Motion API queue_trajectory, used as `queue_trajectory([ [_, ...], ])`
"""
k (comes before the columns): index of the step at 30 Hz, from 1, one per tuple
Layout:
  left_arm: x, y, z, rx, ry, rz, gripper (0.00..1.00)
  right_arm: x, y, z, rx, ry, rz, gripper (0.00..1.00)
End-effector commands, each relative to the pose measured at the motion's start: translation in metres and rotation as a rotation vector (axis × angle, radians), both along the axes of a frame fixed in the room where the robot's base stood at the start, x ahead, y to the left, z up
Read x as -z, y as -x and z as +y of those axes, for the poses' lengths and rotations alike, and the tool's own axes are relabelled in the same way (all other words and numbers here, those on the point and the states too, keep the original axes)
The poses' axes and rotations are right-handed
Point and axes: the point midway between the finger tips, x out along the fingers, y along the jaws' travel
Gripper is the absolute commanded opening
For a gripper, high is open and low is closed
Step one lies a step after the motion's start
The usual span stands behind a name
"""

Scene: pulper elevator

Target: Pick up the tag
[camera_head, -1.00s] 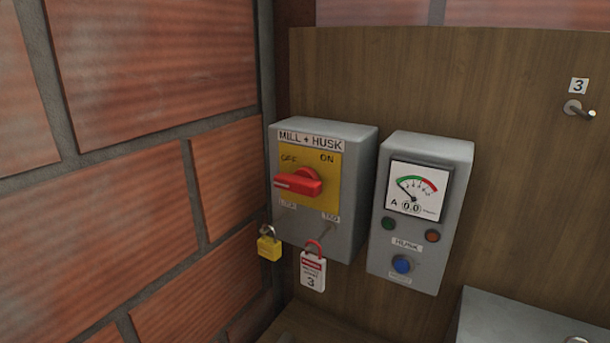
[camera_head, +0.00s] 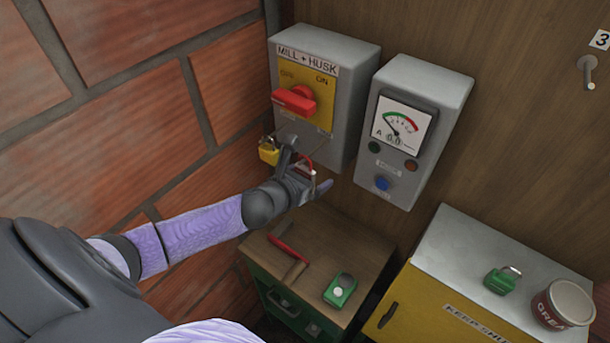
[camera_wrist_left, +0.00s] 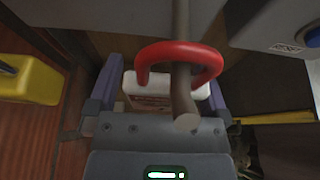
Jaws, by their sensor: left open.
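The tag is white with a red hoop and hangs at the lower front of the grey MILL + HUSK switch box (camera_head: 349,95). In the wrist view the tag (camera_wrist_left: 140,88) lies between the two fingers of my left gripper (camera_wrist_left: 160,95), and its red hoop (camera_wrist_left: 208,62) is around a peg (camera_wrist_left: 181,75). My left gripper also shows in the head view (camera_head: 306,170), open at the tag, with a finger on either side. It hides most of the tag there; I cannot tell whether the fingers touch it. My right gripper is out of view.
A yellow padlock (camera_head: 268,151) hangs close left of the gripper, by the brick wall (camera_head: 120,90). A meter box (camera_head: 420,130) is on the right. Below, a small cabinet (camera_head: 365,262) holds a red-handled tool (camera_head: 288,249) and a green device (camera_head: 340,290).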

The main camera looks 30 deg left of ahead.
Motion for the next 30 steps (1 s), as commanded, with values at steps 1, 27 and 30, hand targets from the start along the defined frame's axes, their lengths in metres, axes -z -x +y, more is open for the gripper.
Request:
queue_trajectory([
  [1, 0.000, -0.001, 0.000, 0.000, 0.000, 0.000, 1.00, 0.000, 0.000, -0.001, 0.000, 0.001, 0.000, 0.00],
  [27, -0.006, 0.000, 0.001, 0.000, -0.003, -0.001, 0.10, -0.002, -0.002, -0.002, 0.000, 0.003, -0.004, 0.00],
  [30, -0.017, 0.002, 0.001, 0.001, -0.003, 0.001, 0.10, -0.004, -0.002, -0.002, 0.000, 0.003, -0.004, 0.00],
])
